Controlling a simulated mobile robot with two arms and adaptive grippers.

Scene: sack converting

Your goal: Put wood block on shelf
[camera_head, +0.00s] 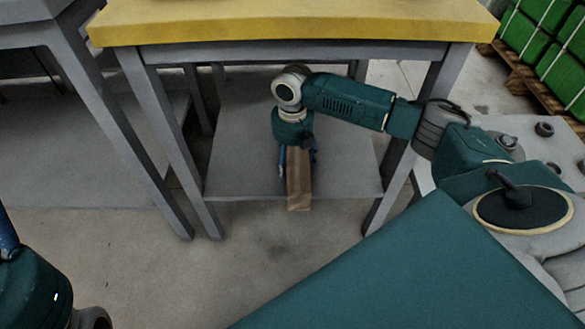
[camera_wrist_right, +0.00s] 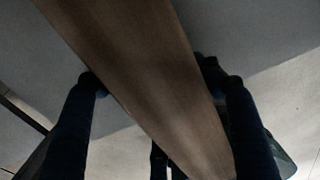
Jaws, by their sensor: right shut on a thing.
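The wood block (camera_head: 299,185) is a long brown bar at the lower shelf of the yellow-topped table. My right gripper (camera_head: 298,158) is shut on it, with the arm reaching in under the tabletop from the right. The block's near end sticks out past the shelf's front edge. In the right wrist view the block (camera_wrist_right: 150,75) runs diagonally between the two dark fingers. The grey shelf (camera_head: 240,165) lies beneath it; I cannot tell whether the block touches it. The left arm shows in part at the lower left, but its gripper is out of view.
The yellow tabletop (camera_head: 290,22) is close above my right arm. Grey table legs (camera_head: 155,125) stand on both sides of the shelf. Another grey table (camera_head: 70,60) is at the left. Green stacks (camera_head: 525,45) on a pallet are at the upper right. The shelf's left part is bare.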

